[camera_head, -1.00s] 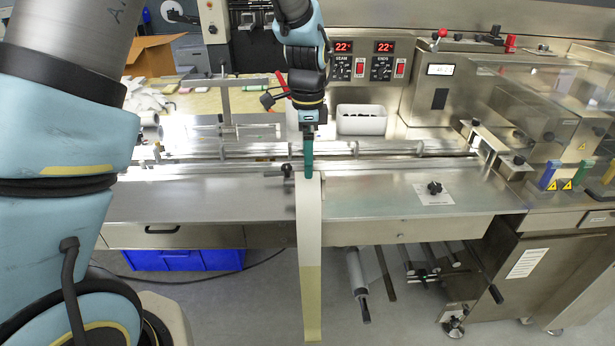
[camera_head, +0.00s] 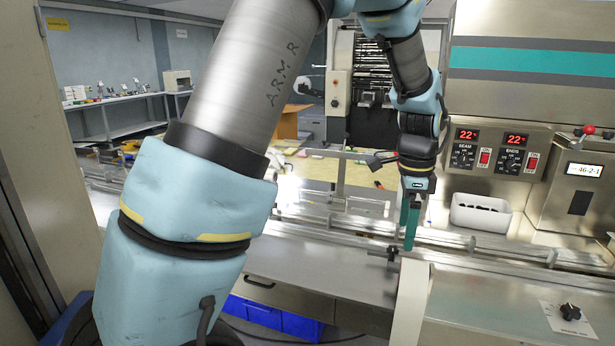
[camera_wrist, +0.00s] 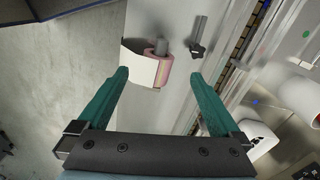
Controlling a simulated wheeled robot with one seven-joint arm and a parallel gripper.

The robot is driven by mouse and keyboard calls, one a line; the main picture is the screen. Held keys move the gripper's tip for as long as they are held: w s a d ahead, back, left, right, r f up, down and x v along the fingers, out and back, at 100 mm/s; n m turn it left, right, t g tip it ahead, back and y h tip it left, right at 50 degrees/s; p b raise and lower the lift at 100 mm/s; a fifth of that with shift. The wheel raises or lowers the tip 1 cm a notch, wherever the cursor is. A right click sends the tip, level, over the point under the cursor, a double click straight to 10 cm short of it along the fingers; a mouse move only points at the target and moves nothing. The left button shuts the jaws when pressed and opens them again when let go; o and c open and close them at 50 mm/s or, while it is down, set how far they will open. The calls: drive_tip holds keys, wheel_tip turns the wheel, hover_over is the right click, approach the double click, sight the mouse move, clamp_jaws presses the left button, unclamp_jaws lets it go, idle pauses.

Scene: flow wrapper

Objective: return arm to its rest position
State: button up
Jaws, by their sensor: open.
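My gripper (camera_head: 410,222) is at the end of my arm, pointing down above the steel machine bed (camera_head: 300,268). Its two green fingers also show in the wrist view (camera_wrist: 160,92), spread apart with nothing between them. A strip of pale film (camera_head: 410,300) hangs over the front edge of the bed just below the fingers. In the wrist view, a white and pink roll (camera_wrist: 148,65) on a grey spindle lies beyond the fingertips, apart from them.
A white bin (camera_head: 481,214) stands behind the bed, below the control panel (camera_head: 495,153) with red displays. Blue crates (camera_head: 270,315) sit below the bed. A workbench (camera_head: 120,98) stands far left.

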drive_tip(key=w+a+n, duration=0.3)
drive_tip(key=a+n, duration=0.6)
drive_tip(key=a, duration=0.7)
drive_tip(key=s+a+n, duration=0.3)
drive_tip(key=a+n, duration=0.2)
drive_tip(key=a, duration=0.3)
drive_tip(key=s+a+n+t, duration=0.1)
drive_tip(key=s+a+n, duration=0.2)
drive_tip(key=a+n, duration=0.3)
drive_tip(key=a, duration=0.2)
drive_tip(key=shift+a+f+t, duration=0.3)
drive_tip(key=shift+f, duration=0.1)
drive_tip(key=shift+w, duration=0.1)
